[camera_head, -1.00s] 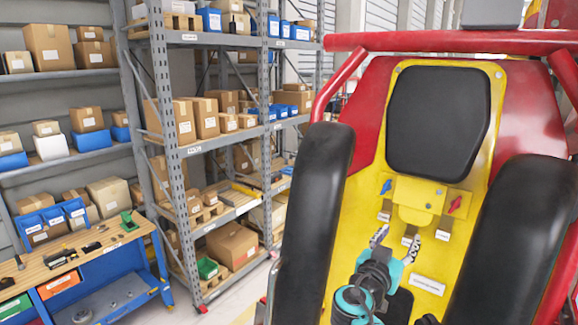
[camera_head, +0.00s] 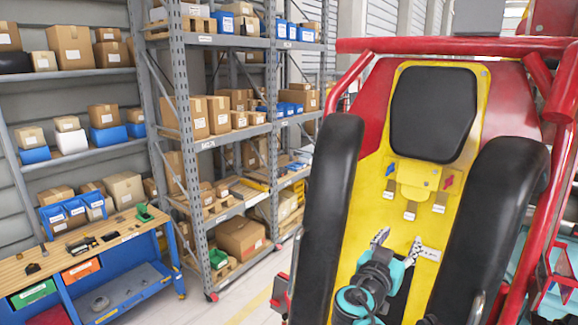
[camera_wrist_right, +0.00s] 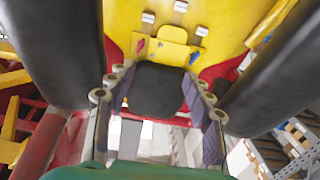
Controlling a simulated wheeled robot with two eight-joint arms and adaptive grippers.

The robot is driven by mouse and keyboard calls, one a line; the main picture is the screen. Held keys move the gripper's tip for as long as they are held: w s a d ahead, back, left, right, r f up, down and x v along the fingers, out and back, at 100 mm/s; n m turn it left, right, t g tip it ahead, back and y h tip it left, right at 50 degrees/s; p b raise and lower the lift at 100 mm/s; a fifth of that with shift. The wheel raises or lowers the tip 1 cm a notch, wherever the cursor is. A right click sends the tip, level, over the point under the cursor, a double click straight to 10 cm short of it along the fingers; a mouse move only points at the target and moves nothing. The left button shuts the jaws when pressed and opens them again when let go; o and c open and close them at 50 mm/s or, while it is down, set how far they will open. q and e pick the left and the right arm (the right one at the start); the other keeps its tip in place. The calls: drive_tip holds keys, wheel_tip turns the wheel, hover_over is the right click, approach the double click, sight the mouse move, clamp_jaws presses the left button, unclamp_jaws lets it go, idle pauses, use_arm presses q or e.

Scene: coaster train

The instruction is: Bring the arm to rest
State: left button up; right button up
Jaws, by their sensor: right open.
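My right gripper (camera_head: 398,243) is open and empty, with its two patterned fingers spread in front of the yellow seat shell (camera_head: 400,165) of the coaster train. In the right wrist view the open fingers (camera_wrist_right: 157,72) frame a black pad (camera_wrist_right: 158,92), with nothing held between them. The seat has a black back pad (camera_head: 432,113) and thick black side restraints (camera_head: 338,190) and (camera_head: 490,215). Small blue (camera_head: 390,169) and red (camera_head: 447,182) parts sit on the yellow panel. My left gripper is not in view.
A red tube frame (camera_head: 450,45) surrounds the seat. A shelf rack (camera_head: 200,140) with boxes stands to the left. A workbench (camera_head: 75,253) with tools and bins is at the lower left. Floor shows between rack and train.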

drive_tip(key=s+d+f+n+g+y, duration=0.25)
drive_tip(key=s+f+g+y, duration=0.25)
drive_tip(key=s+f, duration=0.95)
drive_tip(key=s+a+f+n+g+y, duration=0.2)
drive_tip(key=s+a+f+n+y, duration=0.35)
drive_tip(key=s+a+f, duration=0.4)
use_arm(q)
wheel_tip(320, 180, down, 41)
drive_tip(key=b, duration=4.1)
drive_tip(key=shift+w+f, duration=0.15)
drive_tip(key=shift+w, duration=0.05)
use_arm(e)
wheel_tip(320, 180, down, 42)
drive_tip(key=w, duration=0.2)
drive_tip(key=shift+m, duration=0.3)
